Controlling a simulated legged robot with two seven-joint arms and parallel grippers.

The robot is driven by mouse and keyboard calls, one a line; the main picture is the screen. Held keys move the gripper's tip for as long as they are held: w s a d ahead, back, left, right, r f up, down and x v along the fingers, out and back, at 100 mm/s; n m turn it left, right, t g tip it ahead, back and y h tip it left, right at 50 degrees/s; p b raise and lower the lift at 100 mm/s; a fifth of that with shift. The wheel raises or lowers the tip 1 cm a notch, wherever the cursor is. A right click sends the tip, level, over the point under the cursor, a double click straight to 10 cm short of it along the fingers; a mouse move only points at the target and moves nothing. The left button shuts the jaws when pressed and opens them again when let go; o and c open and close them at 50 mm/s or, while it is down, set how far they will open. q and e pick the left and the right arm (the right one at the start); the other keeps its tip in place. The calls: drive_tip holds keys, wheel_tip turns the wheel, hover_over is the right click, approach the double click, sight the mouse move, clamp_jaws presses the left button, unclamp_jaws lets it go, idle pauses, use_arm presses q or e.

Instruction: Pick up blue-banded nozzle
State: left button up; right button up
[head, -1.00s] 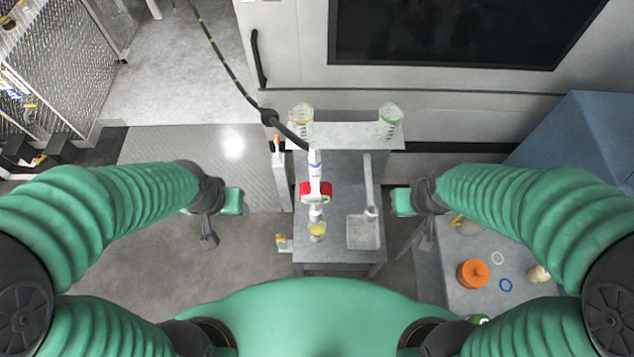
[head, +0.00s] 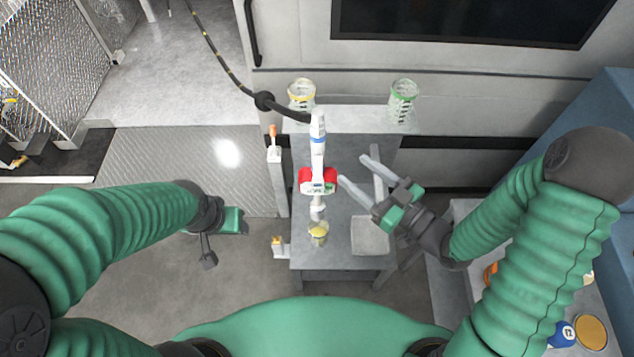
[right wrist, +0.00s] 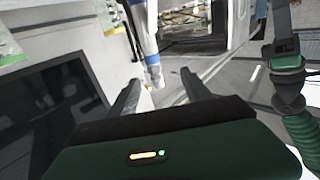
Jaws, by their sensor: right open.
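The blue-banded nozzle (head: 318,152) is white with a blue band and hangs upright from a dark hose above the grey stand. A red block (head: 304,180) with a small display sits around its lower part. My right gripper (head: 353,168) is open and empty, just right of the nozzle, its fingers pointing toward it. In the right wrist view the nozzle (right wrist: 143,32) shows beyond the open fingers, with no contact visible. My left gripper (head: 209,246) is low at the left, away from the stand; its finger opening is unclear.
Below the nozzle is a yellow-topped cup (head: 319,233). Yellow-rimmed (head: 301,93) and green-rimmed (head: 403,101) jars stand on the back shelf. A grey tray (head: 370,236) is on the stand. The hose (head: 228,68) runs up left.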

sight(324, 134)
drive_tip(key=x, duration=0.2)
drive_tip(key=p+x, duration=0.1)
drive_tip(key=x, duration=0.2)
drive_tip(key=w+d+p+x, duration=0.1)
drive_tip(key=x, duration=0.2)
drive_tip(key=w+p, duration=0.1)
drive_tip(key=w+r+p, duration=0.1)
drive_tip(key=shift+w+a+r+p, duration=0.1)
drive_tip(key=shift+a+r+p, duration=0.1)
drive_tip(key=shift+a+p, duration=0.15)
drive_tip(key=w+a, duration=0.1)
drive_tip(key=a, duration=0.2)
drive_tip(key=shift+w+f, duration=0.35)
drive_tip(key=shift+f, duration=0.05)
drive_tip(key=shift+a, duration=0.3)
drive_tip(key=shift+c, duration=1.9)
drive_tip(key=shift+d, duration=0.9)
clamp_jaws()
drive_tip(key=shift+a, duration=0.6)
use_arm(q)
drive_tip(key=r, duration=0.5)
drive_tip(key=shift+w+r, duration=0.2)
drive_tip(key=shift+w, duration=0.05)
drive_tip(key=shift+d, duration=0.2)
use_arm(e)
drive_tip(key=shift+d, duration=0.3)
use_arm(q)
drive_tip(key=shift+a, duration=0.1)
use_arm(e)
drive_tip(key=shift+a, duration=0.1)
